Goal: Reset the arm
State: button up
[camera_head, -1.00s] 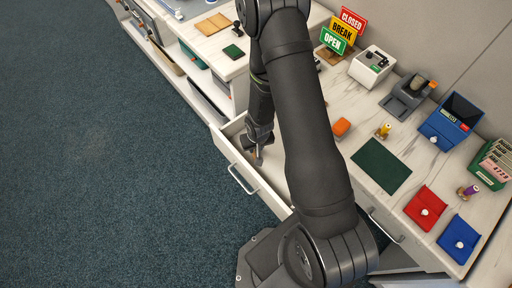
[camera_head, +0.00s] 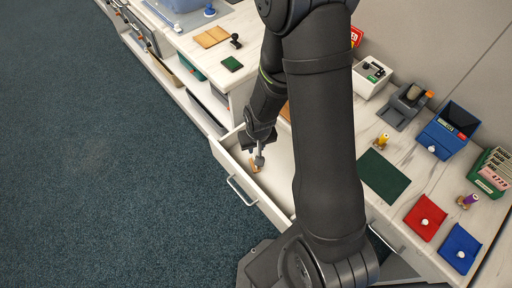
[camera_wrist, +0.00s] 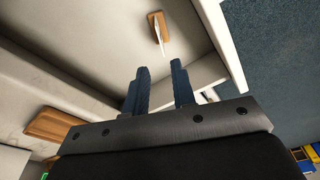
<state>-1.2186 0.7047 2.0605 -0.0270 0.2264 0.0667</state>
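My gripper (camera_head: 259,158) is over the open white drawer (camera_head: 225,157) in the head view, beside a small brown wooden piece (camera_head: 254,167) lying inside it. In the wrist view my gripper (camera_wrist: 160,68) shows two dark fingers with a clear gap between them and nothing held. The brown piece (camera_wrist: 156,20), with a thin white part on it, lies on the drawer floor beyond the fingertips, apart from them. My arm crosses the middle of the head view and hides part of the counter and drawer.
The counter holds a dark green mat (camera_head: 381,175), a red pouch (camera_head: 424,217), a blue pouch (camera_head: 458,248), a blue box (camera_head: 447,131) and a white device (camera_head: 371,76). A wooden board (camera_wrist: 58,128) shows in the wrist view. Open carpet (camera_head: 100,180) lies at left.

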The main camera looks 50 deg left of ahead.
jog(key=shift+f, duration=0.1)
jog(key=shift+w+a+f, duration=0.1)
jog(key=shift+a+f, duration=0.2)
jog(key=shift+f, duration=1.7)
jog(key=shift+w+a+f, duration=0.15)
jog(key=shift+a+f, duration=0.1)
jog(key=shift+f, duration=1.8)
jog(key=shift+w+a+f, duration=0.1)
jog(key=shift+a+f, duration=0.2)
jog(key=shift+f, duration=1.7)
jog(key=shift+r, duration=0.1)
notch_tip(320, 180, up, 4)
jog(key=shift+r, duration=0.2)
jog(key=w+d+r, duration=0.7)
jog(key=d+r, duration=0.1)
jog(key=d, duration=0.2)
notch_tip(320, 180, up, 13)
jog(key=shift+a+r, duration=0.15)
jog(key=shift+a, duration=0.15)
